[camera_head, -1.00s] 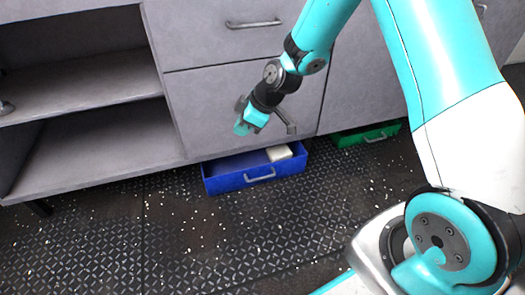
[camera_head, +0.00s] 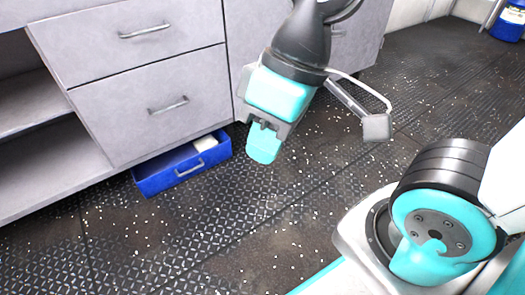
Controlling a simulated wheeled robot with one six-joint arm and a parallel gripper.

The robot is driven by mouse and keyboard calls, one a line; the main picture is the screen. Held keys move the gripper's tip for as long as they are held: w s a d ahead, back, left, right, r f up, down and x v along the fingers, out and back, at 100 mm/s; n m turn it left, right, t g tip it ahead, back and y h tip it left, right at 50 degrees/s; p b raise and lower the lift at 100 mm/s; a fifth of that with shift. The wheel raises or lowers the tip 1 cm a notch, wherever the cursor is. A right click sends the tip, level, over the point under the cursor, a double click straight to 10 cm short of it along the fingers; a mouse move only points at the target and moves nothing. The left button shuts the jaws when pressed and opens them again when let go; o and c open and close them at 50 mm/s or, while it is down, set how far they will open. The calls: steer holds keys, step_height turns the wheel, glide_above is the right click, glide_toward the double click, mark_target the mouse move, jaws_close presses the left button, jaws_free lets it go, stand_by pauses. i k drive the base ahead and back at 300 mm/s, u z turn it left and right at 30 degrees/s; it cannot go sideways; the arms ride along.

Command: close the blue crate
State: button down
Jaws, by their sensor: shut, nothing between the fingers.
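The blue crate (camera_head: 160,184) sits low at the foot of the grey cabinet and sticks out from under it, open at the top. A grey handle (camera_head: 189,168) is on its front. A white block (camera_head: 206,143) lies inside towards the right end. My gripper (camera_head: 263,146) is shut and empty. In the picture it hangs to the right of the crate, apart from it, with its fingertips pointing down.
The grey cabinet (camera_head: 150,85) has shut drawers above the crate and open shelves (camera_head: 40,135) at the left. The dark riveted floor (camera_head: 190,235) in front is clear apart from small white specks. A blue container (camera_head: 508,25) stands at the far right.

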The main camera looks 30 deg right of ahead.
mark_target(155, 176)
steer(key=z, duration=0.3)
steer(key=k, duration=0.75)
steer(key=u, duration=0.45)
steer(key=i, duration=0.6)
steer(key=u, duration=0.45)
steer(key=i, duration=0.7)
steer(key=z, duration=0.8)
steer(key=i, duration=0.5)
steer(key=z, duration=0.65)
